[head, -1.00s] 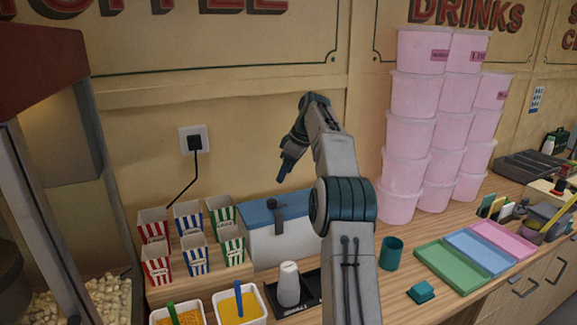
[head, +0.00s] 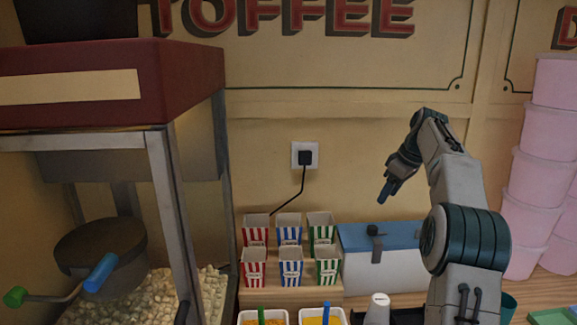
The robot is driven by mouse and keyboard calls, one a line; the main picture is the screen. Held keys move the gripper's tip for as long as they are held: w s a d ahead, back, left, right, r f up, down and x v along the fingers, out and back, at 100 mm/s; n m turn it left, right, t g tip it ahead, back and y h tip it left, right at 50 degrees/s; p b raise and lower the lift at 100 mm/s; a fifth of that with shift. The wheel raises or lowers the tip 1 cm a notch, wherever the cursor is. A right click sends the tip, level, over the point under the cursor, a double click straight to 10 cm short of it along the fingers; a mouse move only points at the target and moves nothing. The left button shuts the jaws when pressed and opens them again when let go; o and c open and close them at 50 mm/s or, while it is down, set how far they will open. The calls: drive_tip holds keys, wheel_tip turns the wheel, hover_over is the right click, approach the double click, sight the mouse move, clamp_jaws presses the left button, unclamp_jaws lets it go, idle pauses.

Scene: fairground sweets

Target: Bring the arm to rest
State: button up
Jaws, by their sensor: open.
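My gripper (head: 384,194) shows in the head view at the end of my raised, bent arm, right of the middle. It points down and to the left, in the air in front of the wall and above the white box with a blue lid (head: 385,240). Nothing shows between its fingers, and it is open. It looks apart from the box, the cups and the wall.
Striped popcorn boxes (head: 291,267) stand on a stepped wooden stand left of the box. The popcorn machine (head: 163,200) fills the left. Pink tubs (head: 540,150) are stacked at right. Two sauce trays (head: 335,317) and a white cup stack (head: 378,308) stand in front. A plug (head: 305,157) sits in the wall.

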drive_tip(key=s+a+m+h+b, duration=0.1)
drive_tip(key=s+a+m, duration=0.1)
drive_tip(key=s+a, duration=0.5)
drive_tip(key=s+a+m+h+b, duration=0.15)
drive_tip(key=s+a, duration=0.35)
drive_tip(key=s, duration=0.5)
drive_tip(key=s+a+f+m, duration=0.2)
drive_tip(key=s+f, duration=0.5)
drive_tip(key=s, duration=0.4)
drive_tip(key=s+a+f+m, duration=0.2)
drive_tip(key=s+f, duration=0.5)
drive_tip(key=s, duration=0.4)
drive_tip(key=shift+s+a+m+t+b, duration=0.2)
drive_tip(key=shift+m+t+b, duration=0.2)
drive_tip(key=shift+m+b, duration=0.05)
